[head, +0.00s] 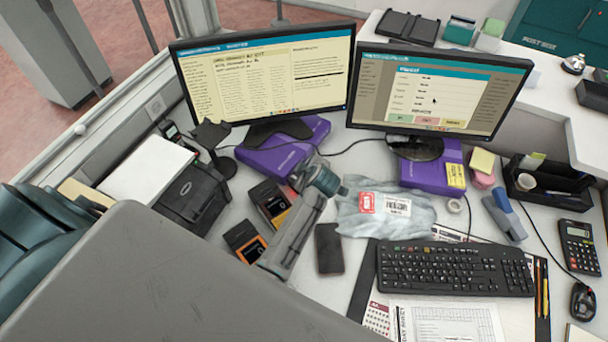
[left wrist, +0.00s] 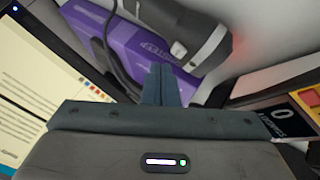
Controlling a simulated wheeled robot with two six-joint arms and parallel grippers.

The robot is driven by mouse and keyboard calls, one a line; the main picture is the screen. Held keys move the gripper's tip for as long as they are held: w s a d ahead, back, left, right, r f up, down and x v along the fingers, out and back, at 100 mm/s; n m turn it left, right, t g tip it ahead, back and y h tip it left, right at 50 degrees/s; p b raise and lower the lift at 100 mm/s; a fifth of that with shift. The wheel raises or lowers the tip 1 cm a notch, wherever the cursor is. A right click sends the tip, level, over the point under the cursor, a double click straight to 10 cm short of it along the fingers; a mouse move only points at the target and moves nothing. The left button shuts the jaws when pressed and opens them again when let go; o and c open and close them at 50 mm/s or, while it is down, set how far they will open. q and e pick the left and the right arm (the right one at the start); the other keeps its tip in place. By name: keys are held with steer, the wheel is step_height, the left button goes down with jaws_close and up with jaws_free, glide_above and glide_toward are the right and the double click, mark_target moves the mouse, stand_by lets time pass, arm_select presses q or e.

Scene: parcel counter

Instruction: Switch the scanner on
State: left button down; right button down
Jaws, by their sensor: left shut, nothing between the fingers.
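The scanner (left wrist: 190,30), dark with a pale grey panel, shows at the top of the left wrist view. A small light button (left wrist: 178,50) sits on it, and a red glow shows on the surface by its right end. My left gripper (left wrist: 163,75) is shut and empty, its fingertips just below the button in the picture; I cannot tell whether they touch the scanner. My right gripper is not in view.
A purple box (left wrist: 125,35) lies beside the scanner, under a dark cable. The left monitor (head: 265,75) stands behind. Black devices (head: 270,200), a grey parcel (head: 385,208), a dark phone-like slab (head: 328,249) and a keyboard (head: 455,268) crowd the counter.

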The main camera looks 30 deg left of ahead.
arm_select(q)
step_height(320, 180, up, 6)
steer(key=p, duration=0.4)
stand_by(0.4)
